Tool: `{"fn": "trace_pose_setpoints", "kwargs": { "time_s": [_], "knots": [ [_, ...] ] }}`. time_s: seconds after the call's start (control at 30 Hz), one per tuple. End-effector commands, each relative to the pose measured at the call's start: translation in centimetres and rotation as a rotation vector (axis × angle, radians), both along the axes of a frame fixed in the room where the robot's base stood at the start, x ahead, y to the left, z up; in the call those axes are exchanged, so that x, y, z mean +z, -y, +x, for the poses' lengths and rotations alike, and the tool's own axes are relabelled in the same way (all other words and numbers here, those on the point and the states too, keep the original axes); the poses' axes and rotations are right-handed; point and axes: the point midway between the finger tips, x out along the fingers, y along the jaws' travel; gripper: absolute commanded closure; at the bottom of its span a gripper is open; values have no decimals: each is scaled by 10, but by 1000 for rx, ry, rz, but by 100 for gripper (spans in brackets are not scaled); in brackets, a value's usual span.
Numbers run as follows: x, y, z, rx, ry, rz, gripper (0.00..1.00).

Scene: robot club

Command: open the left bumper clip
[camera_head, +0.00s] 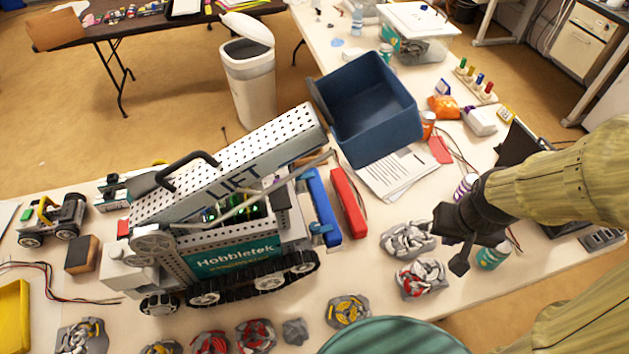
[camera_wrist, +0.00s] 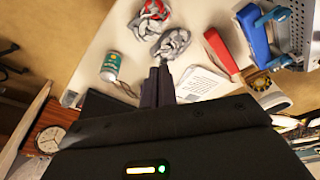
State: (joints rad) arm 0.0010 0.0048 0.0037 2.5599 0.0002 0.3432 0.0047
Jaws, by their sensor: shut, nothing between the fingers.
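The grey tracked robot marked Hobbletek (camera_head: 235,255) stands on the table with a blue bumper (camera_head: 318,205) across its right end. The bumper also shows at the upper right of the wrist view (camera_wrist: 252,32). A lighter blue clip-like part (camera_head: 322,229) sits at the bumper's near end; in the wrist view blue parts (camera_wrist: 276,14) show beside the bumper. I cannot tell for certain which is the left clip, or whether it is latched. My gripper (camera_head: 452,247) is right of the bumper, well apart from it. Its dark fingers (camera_wrist: 157,86) are together and empty.
A red bar (camera_head: 348,203) lies just right of the bumper. Grey-and-red wheels (camera_head: 422,278) and a green-labelled can (camera_head: 493,256) are near my gripper. A blue bin (camera_head: 365,108) and papers (camera_head: 397,171) lie behind. Some bare table lies between bumper and gripper.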

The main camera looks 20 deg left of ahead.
Motion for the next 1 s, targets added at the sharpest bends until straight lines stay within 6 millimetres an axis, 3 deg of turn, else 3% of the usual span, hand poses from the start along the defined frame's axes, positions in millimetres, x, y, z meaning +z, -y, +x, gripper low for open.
{"fn": "trace_pose_setpoints", "kwargs": {
  "time_s": [0.17, 0.37, 0.7, 1.0],
  "knots": [
    [-17, -11, 13, -23, 6, 20, 100],
    [-59, -45, 39, -98, 31, 112, 100],
    [-126, -128, 60, -311, 44, 412, 100],
    [-151, -202, 63, -618, 0, 766, 100]
  ]
}}
